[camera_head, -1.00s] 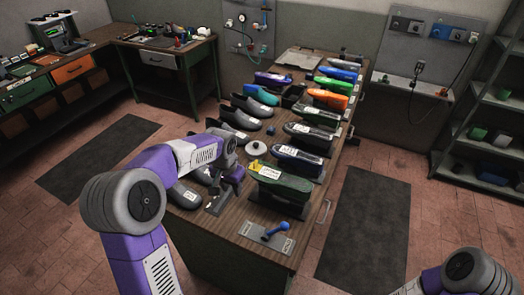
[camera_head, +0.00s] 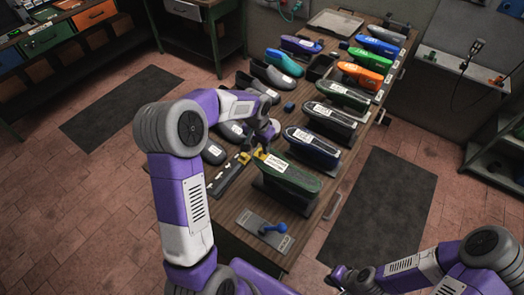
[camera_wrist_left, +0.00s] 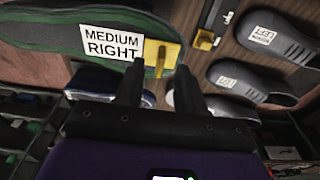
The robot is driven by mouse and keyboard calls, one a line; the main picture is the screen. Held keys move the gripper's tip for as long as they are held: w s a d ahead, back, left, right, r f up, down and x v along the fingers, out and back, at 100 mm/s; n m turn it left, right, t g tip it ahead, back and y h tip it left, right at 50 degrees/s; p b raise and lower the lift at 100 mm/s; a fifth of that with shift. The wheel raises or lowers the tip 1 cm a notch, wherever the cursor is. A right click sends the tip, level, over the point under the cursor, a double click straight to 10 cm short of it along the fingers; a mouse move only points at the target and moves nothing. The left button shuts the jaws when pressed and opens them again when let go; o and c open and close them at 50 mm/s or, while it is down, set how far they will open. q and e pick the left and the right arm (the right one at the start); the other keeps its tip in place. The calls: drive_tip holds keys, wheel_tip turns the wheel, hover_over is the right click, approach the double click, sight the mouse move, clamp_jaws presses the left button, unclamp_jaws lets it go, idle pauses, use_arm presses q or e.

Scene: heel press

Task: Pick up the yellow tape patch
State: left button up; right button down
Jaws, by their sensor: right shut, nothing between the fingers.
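There the patch (camera_wrist_left: 160,54) lies beside the white label, partly overhanging the form's edge. My left gripper (camera_wrist_left: 160,72) is open, with its two fingers on either side of the patch's lower end. I cannot tell whether they touch it. In the head view my left gripper (camera_head: 264,138) is over that end of the form. My right gripper (camera_head: 342,275) is shut and empty, off the bench at lower right.
A dark strip with yellow parts (camera_head: 228,176) lies left of the green form. A grey plate with a blue-handled tool (camera_head: 272,229) is at the bench's near end. Other shoe forms (camera_head: 310,147) and dark shoes (camera_head: 213,153) stand close by.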

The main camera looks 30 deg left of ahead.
sight(261, 149)
use_arm(q)
drive_tip(key=shift+w+f, duration=0.1)
drive_tip(key=shift+f, duration=0.9)
clamp_jaws()
wheel_tip(261, 149, up, 10)
drive_tip(key=shift+r, duration=0.1)
drive_tip(key=shift+r, duration=0.4)
